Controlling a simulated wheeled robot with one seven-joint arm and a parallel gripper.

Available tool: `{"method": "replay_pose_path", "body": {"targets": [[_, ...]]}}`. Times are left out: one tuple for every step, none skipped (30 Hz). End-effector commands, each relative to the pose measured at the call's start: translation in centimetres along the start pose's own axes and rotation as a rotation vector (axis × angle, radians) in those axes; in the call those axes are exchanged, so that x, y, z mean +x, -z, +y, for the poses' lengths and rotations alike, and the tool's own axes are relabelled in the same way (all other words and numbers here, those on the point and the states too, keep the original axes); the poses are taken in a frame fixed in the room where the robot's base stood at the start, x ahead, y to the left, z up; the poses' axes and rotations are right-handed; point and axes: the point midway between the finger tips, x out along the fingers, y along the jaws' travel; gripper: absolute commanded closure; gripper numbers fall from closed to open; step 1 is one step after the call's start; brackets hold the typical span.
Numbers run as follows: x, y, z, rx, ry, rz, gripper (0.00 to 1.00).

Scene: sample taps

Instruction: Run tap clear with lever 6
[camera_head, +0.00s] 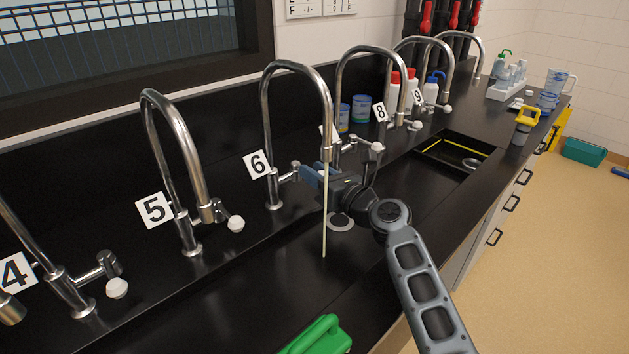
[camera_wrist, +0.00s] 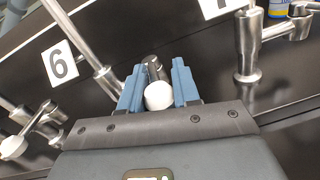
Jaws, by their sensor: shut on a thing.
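Tap 6 (camera_head: 268,120) is a tall curved steel tap beside the card marked 6 (camera_head: 257,165); that card also shows in the wrist view (camera_wrist: 60,63). A thin, pale beige stream (camera_head: 324,215) falls from its spout into the black sink. My gripper (camera_head: 312,178) is at the side lever of tap 6. In the wrist view its blue fingers (camera_wrist: 157,90) are shut on the lever 6 knob (camera_wrist: 158,96), a white ball on a steel stem. The knob is hidden behind my gripper in the head view.
Tap 5 (camera_head: 180,140) and its white lever knob (camera_head: 236,223) stand to the left. More taps stand to the right, with tap 7's card mostly hidden. A green handled object (camera_head: 320,336) lies at the front edge. A recessed basin (camera_head: 440,155) lies right of my arm.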

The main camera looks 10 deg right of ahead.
Motion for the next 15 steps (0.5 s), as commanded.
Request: {"method": "replay_pose_path", "body": {"targets": [[0.07,0.3,-0.59,-0.001,-0.02,0.002,1.0],[0.12,0.24,-0.63,-0.001,-0.036,0.005,1.0],[0.15,0.2,-0.68,-0.001,-0.056,0.01,1.0],[0.16,0.15,-0.72,-0.001,-0.068,0.012,1.0],[0.17,0.1,-0.76,-0.001,-0.078,0.014,1.0],[0.18,0.03,-0.8,-0.001,-0.09,0.016,1.0],[0.18,-0.02,-0.82,-0.001,-0.096,0.017,1.0],[0.17,-0.06,-0.84,-0.001,-0.1,0.018,1.0],[0.16,-0.1,-0.83,0.0,-0.105,0.018,1.0],[0.15,-0.13,-0.82,0.0,-0.106,0.019,1.0],[0.14,-0.14,-0.81,0.0,-0.107,0.019,1.0],[0.14,-0.16,-0.8,0.0,-0.107,0.019,1.0],[0.14,-0.16,-0.8,0.0,-0.107,0.019,1.0],[0.14,-0.17,-0.8,0.0,-0.107,0.019,1.0],[0.14,-0.17,-0.8,0.0,-0.106,0.019,1.0]]}}
